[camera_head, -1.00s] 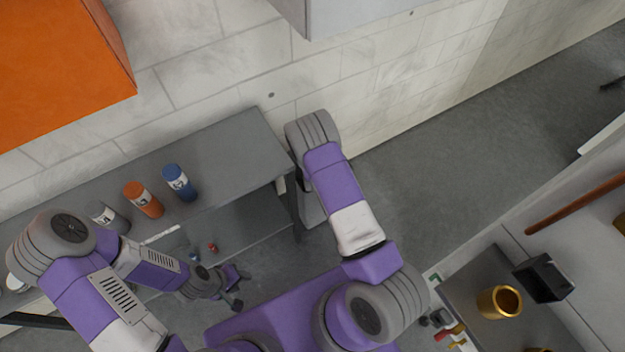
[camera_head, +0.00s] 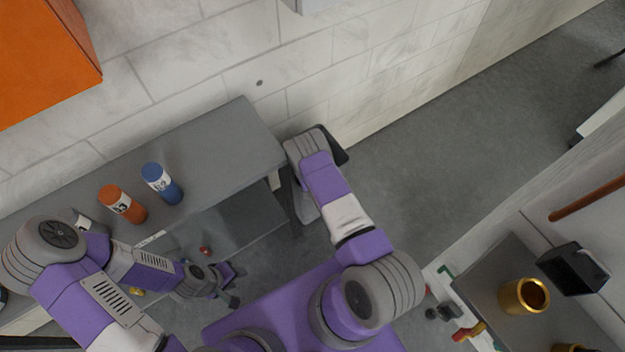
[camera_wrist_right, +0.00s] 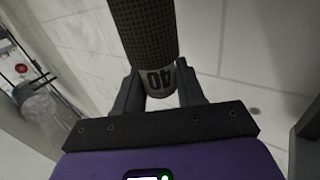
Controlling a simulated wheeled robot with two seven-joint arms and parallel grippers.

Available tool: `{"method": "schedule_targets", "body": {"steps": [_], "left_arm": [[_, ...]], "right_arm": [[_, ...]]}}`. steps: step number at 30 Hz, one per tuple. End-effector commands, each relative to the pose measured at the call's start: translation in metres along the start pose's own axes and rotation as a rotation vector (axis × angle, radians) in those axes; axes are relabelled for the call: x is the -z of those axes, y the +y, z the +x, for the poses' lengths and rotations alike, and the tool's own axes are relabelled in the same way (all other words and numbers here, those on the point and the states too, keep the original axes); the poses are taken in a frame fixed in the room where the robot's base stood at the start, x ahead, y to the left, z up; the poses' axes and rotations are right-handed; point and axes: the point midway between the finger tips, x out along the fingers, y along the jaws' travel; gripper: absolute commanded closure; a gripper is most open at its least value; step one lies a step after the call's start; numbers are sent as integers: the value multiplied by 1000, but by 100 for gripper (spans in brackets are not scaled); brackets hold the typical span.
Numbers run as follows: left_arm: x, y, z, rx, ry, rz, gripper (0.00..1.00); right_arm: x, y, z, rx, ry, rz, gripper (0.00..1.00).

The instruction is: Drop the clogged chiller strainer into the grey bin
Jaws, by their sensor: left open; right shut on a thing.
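In the right wrist view, my right gripper (camera_wrist_right: 160,88) is shut on a dark mesh cylinder, the strainer (camera_wrist_right: 145,35), with a pale band marked "40" at its near end. The far end of the strainer runs out of the picture. In the head view, my right arm's forward part hides the strainer. My left gripper (camera_head: 235,284) is open and empty, low in front of the grey bench. I cannot make out a grey bin for certain; a grey surface (camera_head: 307,215) shows partly behind my right arm at the bench's right end.
The grey bench (camera_head: 225,150) along the tiled wall carries an orange canister (camera_head: 122,204), a blue canister (camera_head: 162,184) and a partly hidden grey one. An orange cabinet (camera_head: 40,60) hangs above. A counter with a brass cup (camera_head: 524,296) and black box (camera_head: 573,269) stands right.

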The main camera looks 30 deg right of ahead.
Motion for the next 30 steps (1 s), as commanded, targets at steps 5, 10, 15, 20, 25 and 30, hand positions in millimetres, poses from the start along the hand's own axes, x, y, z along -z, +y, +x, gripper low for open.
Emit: {"method": "schedule_targets", "body": {"steps": [5,10,15,20,25,30], "left_arm": [[0,-3,8,0,0,0,57],[0,-2,7,0,0,0,57],[0,-2,7,0,0,0,57],[0,-2,7,0,0,0,57],[0,-2,6,0,0,0,57],[0,0,0,0,0,0,57]], "right_arm": [[-10,0,0,0,1,0,93],[-9,0,0,0,1,0,93],[-9,0,0,0,1,0,42],[-9,0,0,0,1,0,32],[-10,0,0,0,-1,0,32],[-9,0,-16,1,-4,-1,32]]}}
